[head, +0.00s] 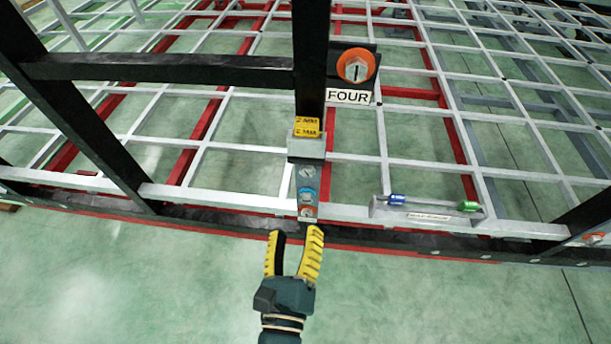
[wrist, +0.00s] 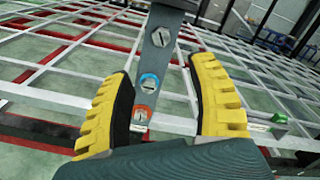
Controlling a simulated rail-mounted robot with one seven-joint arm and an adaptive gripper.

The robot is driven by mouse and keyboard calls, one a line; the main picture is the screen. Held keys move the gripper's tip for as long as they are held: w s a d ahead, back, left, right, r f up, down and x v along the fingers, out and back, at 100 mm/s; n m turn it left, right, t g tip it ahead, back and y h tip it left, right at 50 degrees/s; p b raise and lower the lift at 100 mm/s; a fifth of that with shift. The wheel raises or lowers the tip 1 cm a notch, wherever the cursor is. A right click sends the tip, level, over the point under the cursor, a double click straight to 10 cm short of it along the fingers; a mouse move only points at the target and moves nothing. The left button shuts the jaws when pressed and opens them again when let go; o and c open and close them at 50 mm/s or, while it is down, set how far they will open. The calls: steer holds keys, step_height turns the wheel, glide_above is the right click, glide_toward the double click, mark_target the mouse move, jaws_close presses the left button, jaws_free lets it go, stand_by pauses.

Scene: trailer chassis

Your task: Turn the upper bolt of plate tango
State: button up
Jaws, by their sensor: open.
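A narrow grey plate (head: 307,178) hangs below a grey block on the dark post. No name tango is readable on it. In the wrist view, the plate (wrist: 167,17) carries an upper plain grey bolt (wrist: 160,38), a middle blue-ringed bolt (wrist: 149,83) and a lower orange-ringed bolt (wrist: 140,117). The upper bolt also shows in the head view (head: 306,172). My gripper (head: 295,234) is open and empty, with its yellow fingers just below the plate in the head picture. In the wrist view, the gripper (wrist: 161,66) has one finger on either side of the plate.
A yellow label (head: 307,127) sits above the plate. A sign reading FOUR (head: 348,97) hangs under an orange-ringed knob (head: 356,66). A grey tray (head: 425,213) with blue and green items is to the right. Dark beams and a white grid surround the plate; the green floor in front is clear.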

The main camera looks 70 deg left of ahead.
mark_target(306, 172)
steer(key=b+x, duration=0.3)
steer(key=x, duration=1.1)
steer(key=shift+w, duration=0.1)
jaws_close()
